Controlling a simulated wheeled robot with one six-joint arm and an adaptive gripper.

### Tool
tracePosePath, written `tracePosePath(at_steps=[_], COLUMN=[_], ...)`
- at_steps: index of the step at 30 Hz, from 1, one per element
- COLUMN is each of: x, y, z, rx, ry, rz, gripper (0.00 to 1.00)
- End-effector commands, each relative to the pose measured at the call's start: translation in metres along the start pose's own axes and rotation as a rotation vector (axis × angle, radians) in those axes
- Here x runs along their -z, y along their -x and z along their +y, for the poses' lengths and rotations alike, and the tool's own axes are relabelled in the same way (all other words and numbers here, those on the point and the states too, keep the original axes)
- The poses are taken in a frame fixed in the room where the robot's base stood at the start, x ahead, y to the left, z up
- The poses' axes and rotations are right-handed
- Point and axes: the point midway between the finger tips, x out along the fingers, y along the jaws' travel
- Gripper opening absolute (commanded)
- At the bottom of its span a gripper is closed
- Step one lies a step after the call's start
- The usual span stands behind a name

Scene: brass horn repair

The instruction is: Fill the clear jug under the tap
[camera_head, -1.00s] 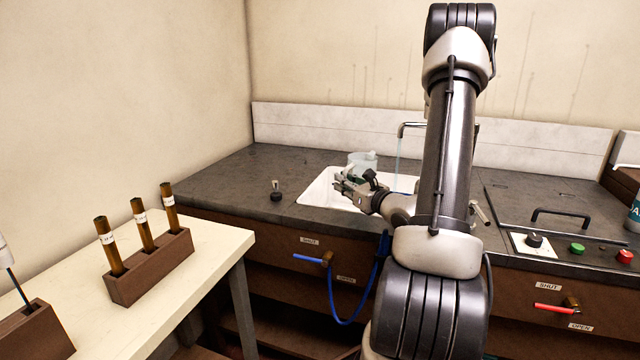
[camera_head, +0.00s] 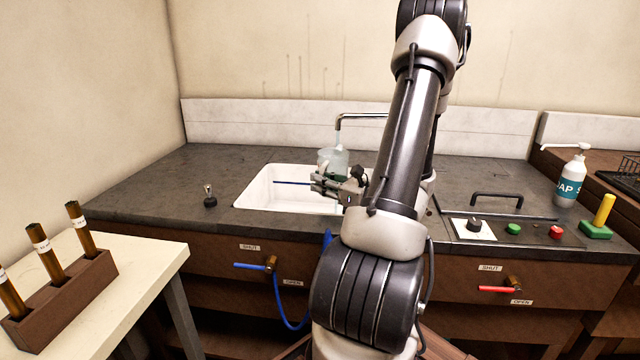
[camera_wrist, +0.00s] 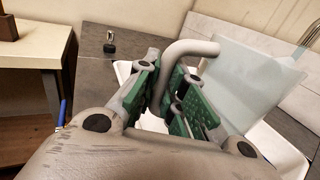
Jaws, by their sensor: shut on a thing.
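The clear jug (camera_head: 333,161) is held over the white sink (camera_head: 262,180), below the end of the tap (camera_head: 358,116). A thin stream of water (camera_head: 338,138) falls from the spout and meets the jug at its top. My gripper (camera_head: 326,182) is shut on the jug's handle. In the wrist view the green finger pads of my gripper (camera_wrist: 172,88) close around the curved grey handle (camera_wrist: 192,48), with the translucent jug body (camera_wrist: 240,78) beyond it. The jug looks roughly upright. I cannot make out its water level.
A blue lever (camera_head: 250,266) and a red lever (camera_head: 500,289) are on the cabinet front, with SHUT and OPEN labels. A soap bottle (camera_head: 571,180) stands at the right. A side table (camera_head: 150,262) with a tube rack is at front left. The counter left of the sink is mostly clear.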

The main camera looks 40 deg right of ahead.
Motion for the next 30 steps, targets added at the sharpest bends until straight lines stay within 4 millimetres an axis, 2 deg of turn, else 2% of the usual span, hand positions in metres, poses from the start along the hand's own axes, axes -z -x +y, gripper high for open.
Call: tracePosePath(at_steps=[30], x=[0.0], y=[-0.049], z=[-0.099], rx=[0.0], ry=[0.001], rz=[-0.001], gripper=[0.0])
